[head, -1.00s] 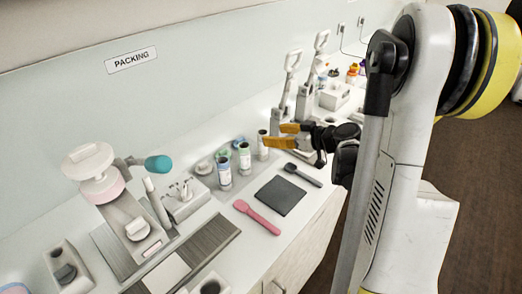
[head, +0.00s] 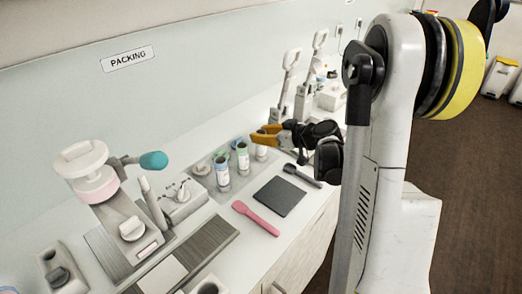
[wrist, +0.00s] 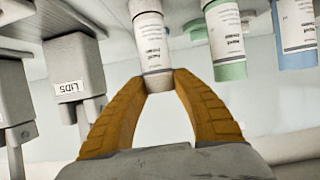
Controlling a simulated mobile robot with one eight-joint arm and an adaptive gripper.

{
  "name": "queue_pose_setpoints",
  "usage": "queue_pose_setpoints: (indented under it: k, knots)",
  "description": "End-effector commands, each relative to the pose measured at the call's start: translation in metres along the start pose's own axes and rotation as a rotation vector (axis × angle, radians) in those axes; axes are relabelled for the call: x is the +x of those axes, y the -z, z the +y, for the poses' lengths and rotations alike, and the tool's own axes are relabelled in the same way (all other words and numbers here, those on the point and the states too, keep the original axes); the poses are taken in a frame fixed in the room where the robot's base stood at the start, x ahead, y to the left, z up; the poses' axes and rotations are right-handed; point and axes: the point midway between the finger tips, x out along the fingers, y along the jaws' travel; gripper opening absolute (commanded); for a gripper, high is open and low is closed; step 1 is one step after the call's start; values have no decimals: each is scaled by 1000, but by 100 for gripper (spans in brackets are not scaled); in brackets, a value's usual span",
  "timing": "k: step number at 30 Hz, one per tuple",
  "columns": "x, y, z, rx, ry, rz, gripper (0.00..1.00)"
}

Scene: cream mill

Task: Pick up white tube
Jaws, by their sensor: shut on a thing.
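The white tube (head: 261,153) stands upright at the right end of a row of tubes on the counter. In the wrist view, which is upside down, the white tube (wrist: 150,38) has printed label text and its upper end is between my two orange fingertips. My gripper (wrist: 158,76) is shut on that end; in the head view my gripper (head: 264,135) reaches in from the right at the tube's top. I cannot tell whether the tube is lifted.
A green tube (head: 243,155) and a blue tube (head: 222,170) stand just left of it. A box marked LIDS (wrist: 70,70) shows in the wrist view.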

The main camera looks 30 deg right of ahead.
Motion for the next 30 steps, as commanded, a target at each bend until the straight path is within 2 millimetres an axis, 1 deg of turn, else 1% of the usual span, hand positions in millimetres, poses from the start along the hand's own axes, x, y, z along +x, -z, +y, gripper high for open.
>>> queue_pose_setpoints:
  k: [7,11,14,19,20,24,30]
  knots:
    - [0,0,0,0,0,-1,0]
    - [-2,5,0,0,1,0,0]
    - [-6,15,0,0,0,0,0]
    - [-18,44,0,0,1,-1,0]
    - [-24,43,7,2,-3,-1,0]
    - [-52,52,32,3,-5,0,0]
    - [-90,65,64,2,-3,-1,0]
